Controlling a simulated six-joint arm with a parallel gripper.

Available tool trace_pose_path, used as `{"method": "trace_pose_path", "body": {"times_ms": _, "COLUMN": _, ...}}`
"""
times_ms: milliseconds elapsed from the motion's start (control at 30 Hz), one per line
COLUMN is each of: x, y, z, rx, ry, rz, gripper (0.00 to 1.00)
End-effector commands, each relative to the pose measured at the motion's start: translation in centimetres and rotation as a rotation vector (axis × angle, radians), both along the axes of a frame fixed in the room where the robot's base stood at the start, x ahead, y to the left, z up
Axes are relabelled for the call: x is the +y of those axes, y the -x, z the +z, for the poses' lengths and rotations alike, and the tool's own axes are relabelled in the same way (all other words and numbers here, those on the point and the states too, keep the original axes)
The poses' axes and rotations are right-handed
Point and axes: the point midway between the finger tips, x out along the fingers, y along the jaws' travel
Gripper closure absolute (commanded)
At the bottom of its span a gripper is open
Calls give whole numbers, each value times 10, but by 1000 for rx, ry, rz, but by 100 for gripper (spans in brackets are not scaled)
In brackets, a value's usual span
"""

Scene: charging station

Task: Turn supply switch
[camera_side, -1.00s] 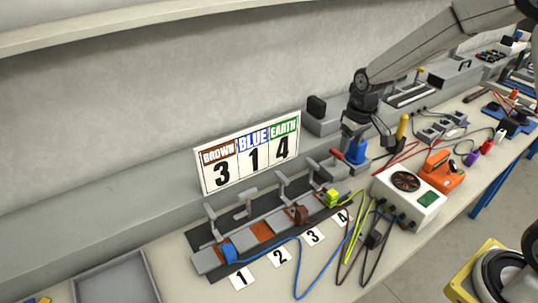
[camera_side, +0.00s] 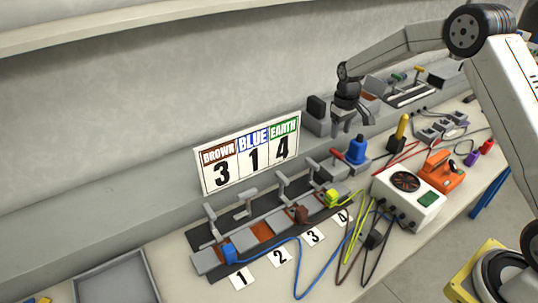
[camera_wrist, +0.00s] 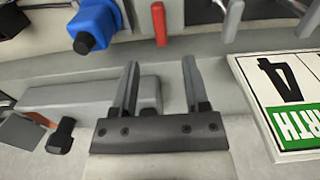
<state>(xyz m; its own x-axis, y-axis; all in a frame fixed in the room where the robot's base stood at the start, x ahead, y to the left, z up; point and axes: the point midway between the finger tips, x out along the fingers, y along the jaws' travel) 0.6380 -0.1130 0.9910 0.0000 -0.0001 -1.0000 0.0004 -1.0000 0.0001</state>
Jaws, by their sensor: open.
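My gripper (camera_side: 352,119) points down, open and empty, in front of the wall above the back of the bench. Its two fingers also show in the wrist view (camera_wrist: 160,78), spread apart with nothing between them. A red lever (camera_side: 338,154) stands beside a blue cylinder (camera_side: 357,151) just below my gripper. The red lever (camera_wrist: 159,22) and the blue part (camera_wrist: 97,22) are ahead of the fingertips in the wrist view, untouched. A grey box with a dark block (camera_side: 317,106) stands left of my gripper. I cannot tell for sure which part is the supply switch.
A sign board (camera_side: 249,153) reading brown 3, blue 1, earth 4 stands left of my gripper. Terminal clamps with wires (camera_side: 262,229) lie in front of it. A white fan box (camera_side: 408,196) and an orange device (camera_side: 441,168) are to the right.

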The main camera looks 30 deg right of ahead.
Motion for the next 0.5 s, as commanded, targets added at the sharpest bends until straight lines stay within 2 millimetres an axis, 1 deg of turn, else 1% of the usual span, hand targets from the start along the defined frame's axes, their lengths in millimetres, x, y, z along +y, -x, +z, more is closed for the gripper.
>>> {"method": "trace_pose_path", "body": {"times_ms": 167, "x": 0, "y": 1, "z": -11, "rx": 2, "ry": -1, "rz": 0, "gripper": 41}}
{"method": "trace_pose_path", "body": {"times_ms": 500, "x": 0, "y": 1, "z": -52, "rx": 3, "ry": -2, "rz": 0, "gripper": 41}}
